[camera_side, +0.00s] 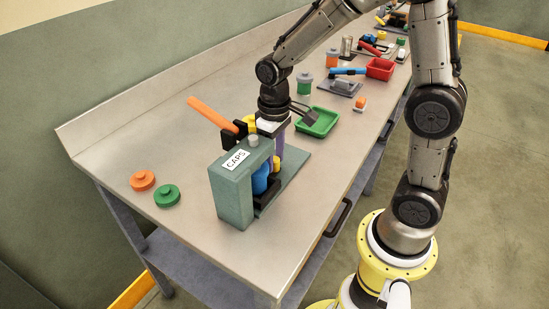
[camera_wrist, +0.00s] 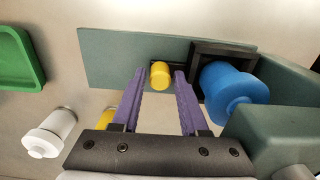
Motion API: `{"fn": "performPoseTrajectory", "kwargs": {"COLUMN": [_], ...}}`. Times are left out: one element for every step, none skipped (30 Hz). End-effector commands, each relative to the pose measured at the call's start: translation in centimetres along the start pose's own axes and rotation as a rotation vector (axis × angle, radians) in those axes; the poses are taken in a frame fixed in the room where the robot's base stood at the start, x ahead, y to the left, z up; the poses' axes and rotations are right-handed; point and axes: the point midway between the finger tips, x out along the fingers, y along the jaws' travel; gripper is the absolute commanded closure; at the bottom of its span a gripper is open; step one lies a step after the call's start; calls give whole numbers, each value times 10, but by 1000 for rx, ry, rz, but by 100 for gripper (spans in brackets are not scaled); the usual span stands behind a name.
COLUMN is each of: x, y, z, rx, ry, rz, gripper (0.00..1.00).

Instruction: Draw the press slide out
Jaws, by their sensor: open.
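The grey-green press (camera_side: 232,190) with a CAPS label stands on the bench, its orange lever (camera_side: 212,114) slanting up to the left. Its dark slide (camera_wrist: 243,48) sits at the press body and carries a blue cylinder (camera_wrist: 228,88), which also shows in the side view (camera_side: 260,179). A yellow knob (camera_wrist: 160,75) sticks out from the slide over the bare base plate (camera_wrist: 110,55). My gripper (camera_wrist: 159,74) has purple fingers, open, one on each side of the knob. A gap shows on each side; I cannot tell the depth.
A green tray (camera_side: 316,121) lies just beyond the press. An orange cap (camera_side: 143,181) and a green cap (camera_side: 167,196) lie on the near left bench. A white cylinder (camera_wrist: 50,135) stands beside my gripper. Several other items and a red tray (camera_side: 380,69) stand farther back.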

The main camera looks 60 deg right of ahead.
Motion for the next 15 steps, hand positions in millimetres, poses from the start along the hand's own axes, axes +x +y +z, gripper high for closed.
{"fn": "performPoseTrajectory", "kwargs": {"x": [4, 5, 6, 6, 7, 7, 7, 7, 7, 7, 7, 7, 7, 7, 7], "y": [0, 0, 0, 0, 0, 0, 0, 0, 0, 0, 0, 0, 0, 0, 0], "z": [1, 1, 1, 1, 0, 0, 0, 0, 0, 0, 0, 0, 0, 0, 0], "rx": [0, 0, 0, 0, 0, 0, 0, 0, 0, 0, 0, 0, 0, 0, 0], "ry": [-3, -3, -2, -1, -1, 0, 0, 0, 0, 0, 0, 0, 0, 0, 0], "rz": [0, 0, 0, 0, 0, 0, 0, 0, 0, 0, 0, 0, 0, 0, 0], "gripper": [56, 56, 56, 56, 56, 56, 56, 56, 56, 56, 56, 60, 66, 71, 78]}}
